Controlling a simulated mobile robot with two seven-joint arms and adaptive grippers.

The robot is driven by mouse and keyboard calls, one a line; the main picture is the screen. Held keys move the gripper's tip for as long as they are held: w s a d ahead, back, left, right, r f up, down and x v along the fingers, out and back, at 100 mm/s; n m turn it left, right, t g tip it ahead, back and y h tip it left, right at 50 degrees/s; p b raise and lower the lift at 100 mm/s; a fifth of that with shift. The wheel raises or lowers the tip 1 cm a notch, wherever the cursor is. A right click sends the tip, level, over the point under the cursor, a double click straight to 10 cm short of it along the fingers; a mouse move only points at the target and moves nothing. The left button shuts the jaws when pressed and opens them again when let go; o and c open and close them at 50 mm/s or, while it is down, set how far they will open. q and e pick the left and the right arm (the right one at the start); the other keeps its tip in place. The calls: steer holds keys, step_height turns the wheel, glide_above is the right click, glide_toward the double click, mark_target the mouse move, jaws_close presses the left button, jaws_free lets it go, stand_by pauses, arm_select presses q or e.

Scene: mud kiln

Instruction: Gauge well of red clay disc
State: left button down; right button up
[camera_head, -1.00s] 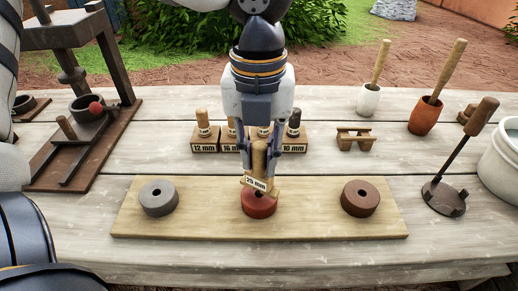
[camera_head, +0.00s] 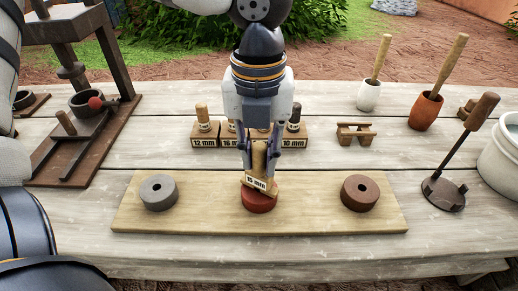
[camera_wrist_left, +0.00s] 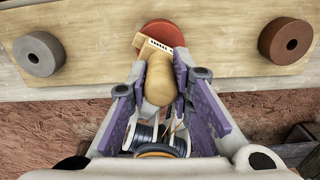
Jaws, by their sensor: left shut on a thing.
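My left gripper (camera_head: 259,155) is shut on a wooden gauge (camera_head: 257,171), with its fingers on either side of the rounded handle. The gauge has a pale block with a small mm label, too small to read surely. The red clay disc (camera_head: 260,202) lies mid-board, directly below the gauge. The gauge block covers the disc's centre, so its well is hidden and I cannot tell whether the tip is in it. In the left wrist view, the gauge (camera_wrist_left: 160,79) overlaps the near left part of the red disc (camera_wrist_left: 175,35). The right gripper does not show.
The board (camera_head: 310,222) also bears a grey disc (camera_head: 158,192) at left and a brown disc (camera_head: 360,192) at right. Behind are labelled gauge blocks (camera_head: 204,141), partly hidden by my gripper.

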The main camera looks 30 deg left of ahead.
arm_select(q)
steer(key=shift+f, duration=0.15)
steer(key=c, duration=1.3)
jaws_free()
steer(key=shift+c, duration=0.2)
step_height(320, 180, up, 12)
steer(key=shift+r, duration=0.1)
